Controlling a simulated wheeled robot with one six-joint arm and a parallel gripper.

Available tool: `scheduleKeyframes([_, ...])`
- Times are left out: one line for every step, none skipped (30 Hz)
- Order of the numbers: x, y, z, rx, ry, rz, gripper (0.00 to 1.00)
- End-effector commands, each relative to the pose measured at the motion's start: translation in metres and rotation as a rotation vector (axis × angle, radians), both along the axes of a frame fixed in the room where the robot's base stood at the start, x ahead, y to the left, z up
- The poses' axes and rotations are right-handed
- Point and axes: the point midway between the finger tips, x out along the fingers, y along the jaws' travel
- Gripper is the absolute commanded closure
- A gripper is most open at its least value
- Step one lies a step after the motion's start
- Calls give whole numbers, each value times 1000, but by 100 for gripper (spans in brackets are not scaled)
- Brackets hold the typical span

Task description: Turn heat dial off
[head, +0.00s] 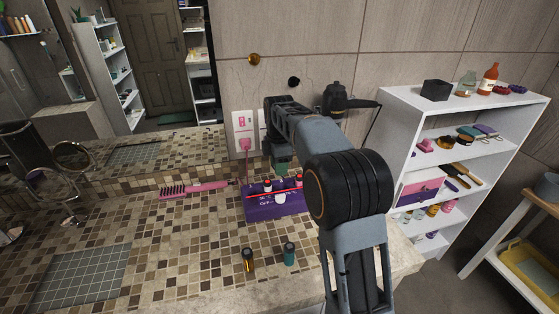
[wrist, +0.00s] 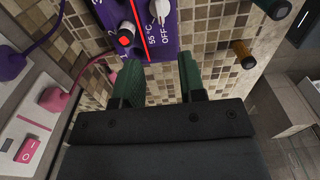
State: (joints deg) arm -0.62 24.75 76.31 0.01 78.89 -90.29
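A purple heater box (head: 262,212) stands on the mosaic counter, with printing that includes OFF. In the wrist view its purple face (wrist: 168,50) shows numbers, 55 °C and OFF. Another white-topped knob (wrist: 158,10) and a red-lit switch (wrist: 125,36) are on the face too. My gripper (wrist: 160,82) has two green fingers apart, with nothing between them, just short of the box. In the head view, my arm hides most of the gripper.
Two small bottles, one amber (head: 248,259) and one green (head: 289,253), stand in front. A pink plug (head: 245,146) sits in the wall outlet behind. A white shelf (head: 402,120) stands right. The counter's left is mostly clear.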

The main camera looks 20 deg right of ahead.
Motion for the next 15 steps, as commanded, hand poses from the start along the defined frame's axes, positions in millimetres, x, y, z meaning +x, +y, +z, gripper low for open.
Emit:
scheduleKeyframes([0, 0, 6, 0, -2, 0, 63])
scheduleKeyframes([0, 0, 8, 0, -1, 0, 63])
scheduleKeyframes([0, 0, 11, 0, -1, 0, 63])
scheduleKeyframes([0, 0, 13, 0, -1, 0, 63])
scheduleKeyframes([0, 0, 14, 0, -1, 0, 63])
scheduleKeyframes([0, 0, 16, 0, -1, 0, 63])
scheduleKeyframes([0, 0, 17, 0, 0, 0, 63])
scheduleKeyframes([0, 0, 17, 0, 0, 0, 63])
scheduleKeyframes([0, 0, 18, 0, 0, 0, 63])
scheduleKeyframes([0, 0, 18, 0, 0, 0, 63])
scheduleKeyframes([0, 0, 18, 0, 0, 0, 63])
scheduleKeyframes([0, 0, 18, 0, 0, 0, 63])
scheduleKeyframes([0, 0, 18, 0, 0, 0, 63])
scheduleKeyframes([0, 0, 18, 0, 0, 0, 63])
scheduleKeyframes([0, 0, 18, 0, 0, 0, 63])
